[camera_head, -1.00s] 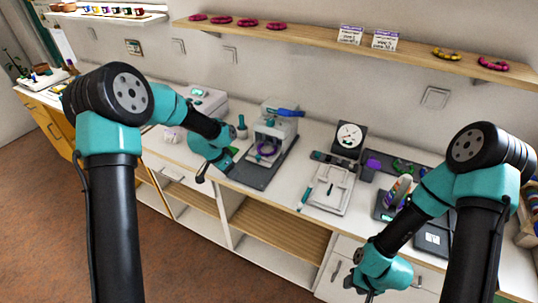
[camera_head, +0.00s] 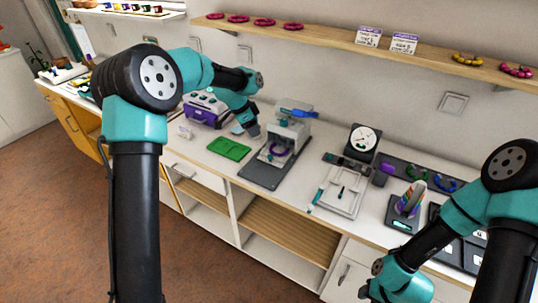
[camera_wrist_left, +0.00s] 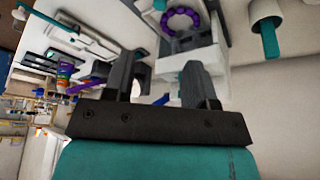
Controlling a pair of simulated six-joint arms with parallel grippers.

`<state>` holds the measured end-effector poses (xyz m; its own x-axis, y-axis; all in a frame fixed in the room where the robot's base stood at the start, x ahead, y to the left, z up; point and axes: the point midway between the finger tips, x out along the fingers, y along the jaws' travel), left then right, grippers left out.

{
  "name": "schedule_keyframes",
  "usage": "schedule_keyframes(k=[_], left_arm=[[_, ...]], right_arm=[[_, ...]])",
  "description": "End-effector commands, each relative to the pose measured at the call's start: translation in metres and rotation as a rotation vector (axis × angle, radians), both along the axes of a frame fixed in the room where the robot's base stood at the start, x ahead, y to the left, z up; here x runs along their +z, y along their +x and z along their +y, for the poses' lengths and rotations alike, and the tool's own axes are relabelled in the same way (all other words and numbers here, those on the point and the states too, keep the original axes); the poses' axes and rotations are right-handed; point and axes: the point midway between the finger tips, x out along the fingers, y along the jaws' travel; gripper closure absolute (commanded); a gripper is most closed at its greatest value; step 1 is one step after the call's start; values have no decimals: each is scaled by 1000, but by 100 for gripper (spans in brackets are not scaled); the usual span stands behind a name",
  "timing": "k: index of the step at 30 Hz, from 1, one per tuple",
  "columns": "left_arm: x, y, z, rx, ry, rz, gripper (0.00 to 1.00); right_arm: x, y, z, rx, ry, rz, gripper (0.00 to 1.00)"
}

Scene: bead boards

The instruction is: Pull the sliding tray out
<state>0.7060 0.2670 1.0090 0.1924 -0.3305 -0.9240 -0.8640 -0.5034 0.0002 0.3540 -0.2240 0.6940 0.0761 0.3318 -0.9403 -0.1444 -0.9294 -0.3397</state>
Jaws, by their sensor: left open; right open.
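A grey and white press (camera_head: 290,128) with a blue handle (camera_head: 299,113) stands on a dark base plate (camera_head: 262,174) on the counter. A purple bead ring (camera_head: 279,149) sits in its lower part, on what looks like the sliding tray; the tray's edges are too small to make out. The ring also shows at the top of the left wrist view (camera_wrist_left: 181,20). My left gripper (camera_head: 248,131) is open and empty, just left of the press and apart from it; its two fingers (camera_wrist_left: 161,82) show spread. My right gripper (camera_head: 368,292) is low at the counter's front, its fingertips partly cut off.
A green board (camera_head: 229,149) lies left of the press, with a purple and white device (camera_head: 206,110) behind it. Right of it are a white frame (camera_head: 342,192), a dial (camera_head: 362,138) and a stand of coloured beads (camera_head: 410,200). A shelf (camera_head: 340,45) runs above.

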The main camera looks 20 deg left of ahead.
Motion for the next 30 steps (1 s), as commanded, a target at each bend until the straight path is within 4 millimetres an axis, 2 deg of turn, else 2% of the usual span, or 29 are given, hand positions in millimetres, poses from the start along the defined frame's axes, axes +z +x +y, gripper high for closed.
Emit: schedule_keyframes(k=[24,30], left_arm=[[-125,26,-45,1,0,2,49],[-144,30,-51,1,0,0,49]], right_arm=[[0,0,0,0,0,0,57],[0,0,0,0,0,0,57]])
